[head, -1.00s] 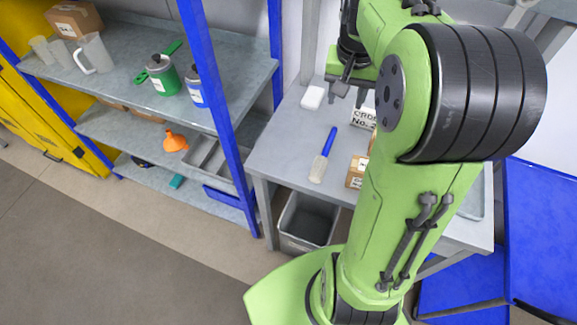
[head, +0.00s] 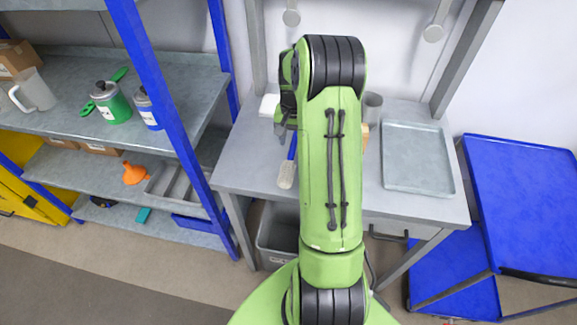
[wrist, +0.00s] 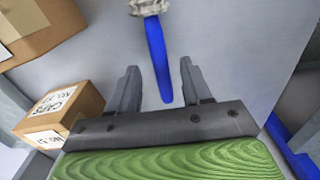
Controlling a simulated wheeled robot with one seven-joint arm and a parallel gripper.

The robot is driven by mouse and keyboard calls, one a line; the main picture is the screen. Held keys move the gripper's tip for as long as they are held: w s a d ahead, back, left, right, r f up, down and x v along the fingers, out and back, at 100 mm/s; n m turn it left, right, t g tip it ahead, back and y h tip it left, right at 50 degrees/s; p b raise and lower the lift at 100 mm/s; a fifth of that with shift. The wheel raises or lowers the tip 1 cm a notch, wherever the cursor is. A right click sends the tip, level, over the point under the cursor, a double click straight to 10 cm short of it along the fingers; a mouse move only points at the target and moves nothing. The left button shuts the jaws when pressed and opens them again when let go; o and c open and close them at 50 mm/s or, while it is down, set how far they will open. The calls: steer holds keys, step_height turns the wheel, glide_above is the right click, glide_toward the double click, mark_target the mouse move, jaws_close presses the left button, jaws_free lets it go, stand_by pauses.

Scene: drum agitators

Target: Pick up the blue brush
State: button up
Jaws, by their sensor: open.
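The blue brush (head: 287,168) lies on the grey workbench, with its blue handle pointing away and its pale bristles toward the front edge. My arm hides part of it in the head view. In the wrist view its blue handle (wrist: 157,58) reaches down between my fingers, and the pale bristle head is cut off by the top edge. My gripper (wrist: 161,80) is open and empty, its two fingers apart on either side of the handle's end. It also shows in the head view (head: 283,128), partly hidden, near the handle.
Small cardboard boxes (wrist: 66,112) sit left of the gripper in the wrist view. A grey tray (head: 417,160) lies on the bench at right, and a grey cup (head: 372,107) stands behind my arm. A blue-posted shelf (head: 165,110) stands at left; a blue cart (head: 525,200) stands at right.

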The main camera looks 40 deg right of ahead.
mark_target(293, 145)
step_height(293, 145, down, 3)
steer(key=shift+f, duration=0.1)
steer(key=shift+c, duration=0.5)
